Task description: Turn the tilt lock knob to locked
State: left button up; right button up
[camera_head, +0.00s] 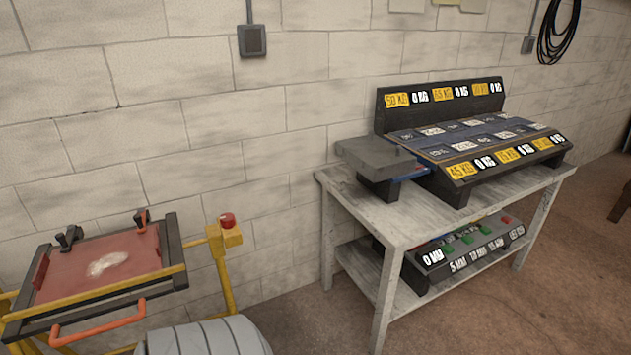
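A tilting frame stands at the lower left, with a red panel (125,252) in a dark and yellow frame. A red knob (227,220) sits on a yellow block (226,238) on top of a yellow post, just right of the frame. Neither of my grippers is in view.
An orange handle (97,324) sticks out at the frame's front. A grey ribbed rounded object (205,338) is at the bottom edge. A grey table (355,206) at the right bears labelled racks (440,97). Brown floor (500,310) is open at front right.

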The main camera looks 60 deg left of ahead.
aim_at(227, 221)
jog(key=z, duration=0.35)
jog(key=k, duration=1.15)
jog(key=u, duration=0.9)
